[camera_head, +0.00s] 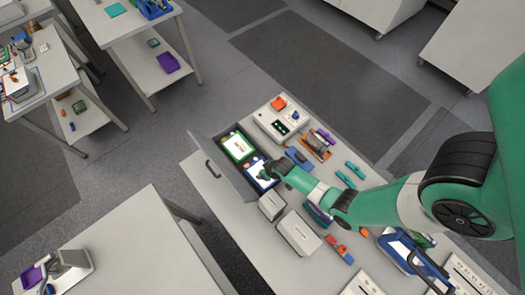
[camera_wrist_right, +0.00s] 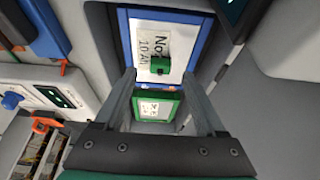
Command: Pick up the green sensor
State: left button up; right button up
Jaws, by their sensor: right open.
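A small green block with a dark centre (camera_wrist_right: 160,67), which looks like the green sensor, lies on the white face of a blue-framed panel (camera_wrist_right: 204,24) in the right wrist view. My right gripper (camera_wrist_right: 159,76) is open, with its fingertips to either side of the block's near edge; I cannot tell whether they touch it. In the head view my right gripper (camera_head: 268,171) reaches over the blue-framed panel (camera_head: 254,167), and I cannot make out the block there. My left gripper is not in view.
The drawer walls stand close around. A white device with an orange part (camera_head: 277,120), a blue tool (camera_head: 298,158) and grey boxes (camera_head: 298,235) are near on the table.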

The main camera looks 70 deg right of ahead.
jog(key=x, duration=0.2)
jog(key=shift+w+f+b, duration=0.15)
jog(key=shift+f+b, duration=0.15)
jog(key=shift+b, duration=0.05)
grip_shut()
